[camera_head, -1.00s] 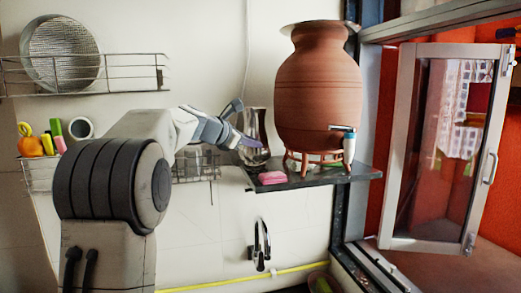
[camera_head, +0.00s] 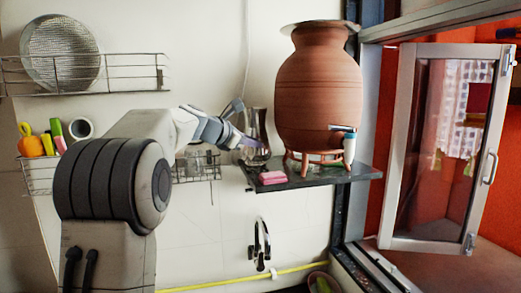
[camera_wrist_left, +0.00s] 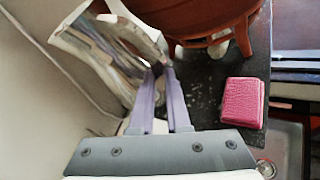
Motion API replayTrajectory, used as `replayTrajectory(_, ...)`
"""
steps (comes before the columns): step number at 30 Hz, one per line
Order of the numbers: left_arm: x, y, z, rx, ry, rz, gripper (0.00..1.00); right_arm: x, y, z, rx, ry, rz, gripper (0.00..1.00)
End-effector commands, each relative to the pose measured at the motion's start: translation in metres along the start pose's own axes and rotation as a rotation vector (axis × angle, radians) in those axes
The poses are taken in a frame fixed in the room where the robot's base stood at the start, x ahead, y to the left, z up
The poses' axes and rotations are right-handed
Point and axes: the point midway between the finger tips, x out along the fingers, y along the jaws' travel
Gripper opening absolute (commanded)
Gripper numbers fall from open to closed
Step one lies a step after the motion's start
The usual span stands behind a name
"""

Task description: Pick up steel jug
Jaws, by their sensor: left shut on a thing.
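The steel jug (camera_head: 262,125) is shiny and stands at the left end of the dark shelf, beside the clay pot. In the left wrist view the steel jug (camera_wrist_left: 108,42) shows at the upper left, its surface reaching the fingertips. My left gripper (camera_head: 247,141) comes in from the left at the jug, its purple fingers in front of the jug's lower part. In the left wrist view my left gripper (camera_wrist_left: 162,72) has its fingertips close together on the jug's edge. I cannot tell whether the jug touches the shelf. My right gripper is not in view.
The large clay pot (camera_head: 318,90) with a tap stands on a clay stand (camera_head: 315,157) right of the jug. A pink sponge (camera_head: 273,177) lies on the shelf (camera_head: 330,177) in front. A wire rack (camera_head: 195,168) hangs behind my arm. An open window (camera_head: 440,150) is at right.

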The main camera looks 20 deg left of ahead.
Motion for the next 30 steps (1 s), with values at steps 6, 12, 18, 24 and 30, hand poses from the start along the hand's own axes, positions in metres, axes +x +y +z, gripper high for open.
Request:
replayTrajectory(6,0.001,-0.001,-0.001,-0.002,0.001,-0.005,0.0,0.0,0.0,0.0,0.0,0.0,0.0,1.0)
replayTrajectory(12,-0.004,0.0,0.003,0.0,-0.001,-0.002,0.0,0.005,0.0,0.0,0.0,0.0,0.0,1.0)
replayTrajectory(18,-0.014,0.011,0.024,0.002,-0.002,0.002,0.0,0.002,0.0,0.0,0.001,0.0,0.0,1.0)
replayTrajectory(24,-0.027,0.025,0.055,0.004,-0.004,0.003,0.0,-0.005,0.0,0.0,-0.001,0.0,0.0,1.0)
replayTrajectory(30,-0.056,0.014,0.049,0.001,-0.002,0.006,0.0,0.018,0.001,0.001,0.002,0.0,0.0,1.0)
